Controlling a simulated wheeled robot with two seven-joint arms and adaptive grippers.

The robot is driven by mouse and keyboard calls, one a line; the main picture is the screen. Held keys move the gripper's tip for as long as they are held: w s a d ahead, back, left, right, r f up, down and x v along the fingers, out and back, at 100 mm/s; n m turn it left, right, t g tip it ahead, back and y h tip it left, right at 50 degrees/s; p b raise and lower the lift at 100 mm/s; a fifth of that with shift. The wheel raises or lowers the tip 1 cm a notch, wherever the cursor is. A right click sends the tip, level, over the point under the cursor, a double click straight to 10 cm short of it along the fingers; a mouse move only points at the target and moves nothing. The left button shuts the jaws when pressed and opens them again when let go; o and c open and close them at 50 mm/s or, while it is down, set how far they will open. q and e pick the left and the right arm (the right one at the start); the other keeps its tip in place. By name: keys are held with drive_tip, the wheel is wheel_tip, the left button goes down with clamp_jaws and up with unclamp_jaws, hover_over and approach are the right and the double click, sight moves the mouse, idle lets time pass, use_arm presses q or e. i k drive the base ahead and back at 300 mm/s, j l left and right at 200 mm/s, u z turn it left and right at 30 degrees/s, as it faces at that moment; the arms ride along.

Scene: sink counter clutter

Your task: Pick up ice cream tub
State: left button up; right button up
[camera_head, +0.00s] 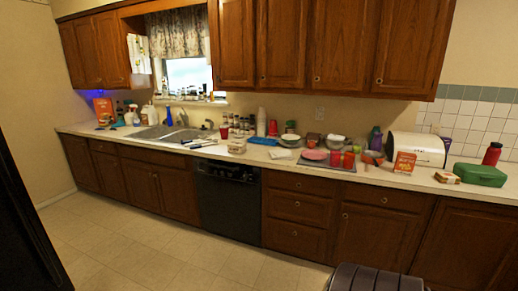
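A small pale tub-like container (237,146) stands on the counter near its front edge, above the black dishwasher and to the right of the sink. It may be the ice cream tub, but its label is too small to read. Neither of my grippers shows in the head view, and nothing visible touches the container.
The sink (163,132) lies to its left. A red cup (224,131) and small bottles stand close behind it. Dishes, red cups, a white bread box (420,148) and a green case (480,175) crowd the right counter. The floor (170,240) is mostly clear.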

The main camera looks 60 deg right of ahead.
sight(233, 147)
drive_tip(key=z, duration=1.6)
drive_tip(key=i+l+z, duration=0.1)
drive_tip(key=i+l, duration=1.05)
drive_tip(key=i, duration=0.65)
drive_tip(key=i+j, duration=0.25)
drive_tip(key=i, duration=0.15)
drive_tip(key=i+j+z, duration=0.15)
drive_tip(key=i+j, duration=0.15)
drive_tip(key=i, duration=0.1)
